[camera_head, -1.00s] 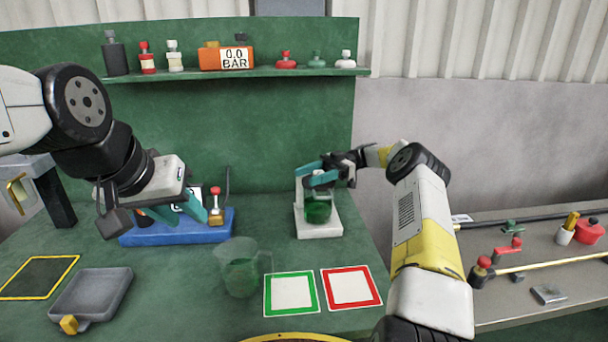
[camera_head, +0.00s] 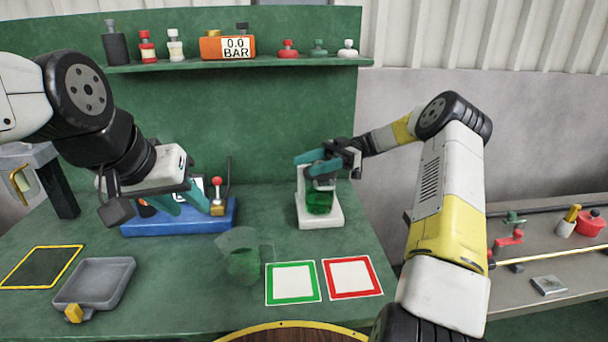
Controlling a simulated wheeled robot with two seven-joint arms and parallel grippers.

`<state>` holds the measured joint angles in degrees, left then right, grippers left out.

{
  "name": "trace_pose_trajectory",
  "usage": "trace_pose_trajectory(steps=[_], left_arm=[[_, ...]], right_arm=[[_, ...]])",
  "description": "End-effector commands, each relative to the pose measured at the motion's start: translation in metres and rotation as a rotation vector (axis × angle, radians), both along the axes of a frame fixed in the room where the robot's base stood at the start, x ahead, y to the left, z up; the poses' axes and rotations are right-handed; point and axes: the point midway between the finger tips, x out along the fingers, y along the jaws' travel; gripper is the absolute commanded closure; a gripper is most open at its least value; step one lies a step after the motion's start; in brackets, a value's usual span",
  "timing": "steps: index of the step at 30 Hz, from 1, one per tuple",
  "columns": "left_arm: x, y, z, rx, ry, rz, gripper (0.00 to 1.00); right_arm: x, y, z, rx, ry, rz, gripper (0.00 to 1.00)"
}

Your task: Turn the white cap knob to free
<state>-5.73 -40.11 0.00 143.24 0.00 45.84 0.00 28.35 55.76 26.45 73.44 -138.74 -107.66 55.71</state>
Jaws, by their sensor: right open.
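A small white-capped piece (camera_head: 348,48) stands at the right end of the shelf. A bottle with a white cap (camera_head: 175,46) stands further left on it. I cannot tell which, if either, is the knob. My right gripper (camera_head: 318,164) is open at the white stand (camera_head: 322,218), just above a green vessel (camera_head: 319,203). It hides the stand's upper part, and no knob shows clearly there. My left gripper (camera_head: 180,203) is low over the blue base (camera_head: 180,229), beside a brass part with a red-topped lever (camera_head: 217,188). Its jaw gap is unclear.
A clear jug (camera_head: 243,262) with green contents stands mid-bench. Green-framed (camera_head: 292,283) and red-framed (camera_head: 352,278) squares lie to its right. A grey tray (camera_head: 95,283) lies at the left. A side bench (camera_head: 515,290) with pipes and valves is at the right.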

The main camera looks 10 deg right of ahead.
Motion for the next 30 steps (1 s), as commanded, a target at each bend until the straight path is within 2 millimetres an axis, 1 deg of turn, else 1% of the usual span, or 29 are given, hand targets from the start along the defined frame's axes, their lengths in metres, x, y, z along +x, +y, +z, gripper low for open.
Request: trace_pose_trajectory(steps=[1, 3, 9, 15, 21, 28, 30], left_arm=[[0.000, 0.000, 0.000, 0.000, 0.000, 0.000, 0.64], [0.000, 0.000, 0.000, 0.000, 0.000, 0.000, 0.64], [0.000, 0.000, 0.000, 0.000, 0.000, 0.000, 0.64], [0.000, 0.000, 0.000, 0.000, 0.000, 0.000, 0.64], [0.000, 0.000, 0.000, 0.000, 0.000, 0.000, 0.64], [0.000, 0.000, 0.000, 0.000, 0.000, 0.000, 0.64], [0.000, 0.000, 0.000, 0.000, 0.000, 0.000, 0.64]], right_arm=[[-0.010, 0.001, 0.002, -0.003, 0.002, -0.001, 0.48], [-0.023, 0.003, 0.003, -0.002, 0.002, 0.000, 0.48], [-0.058, 0.009, 0.006, -0.002, 0.001, -0.001, 0.48], [-0.081, 0.013, 0.008, -0.001, 0.002, -0.001, 0.48], [-0.088, 0.015, 0.008, 0.000, 0.001, -0.002, 0.48], [-0.088, 0.015, 0.008, 0.000, 0.000, -0.003, 0.48], [-0.085, 0.018, 0.010, -0.003, -0.011, -0.020, 0.48]])
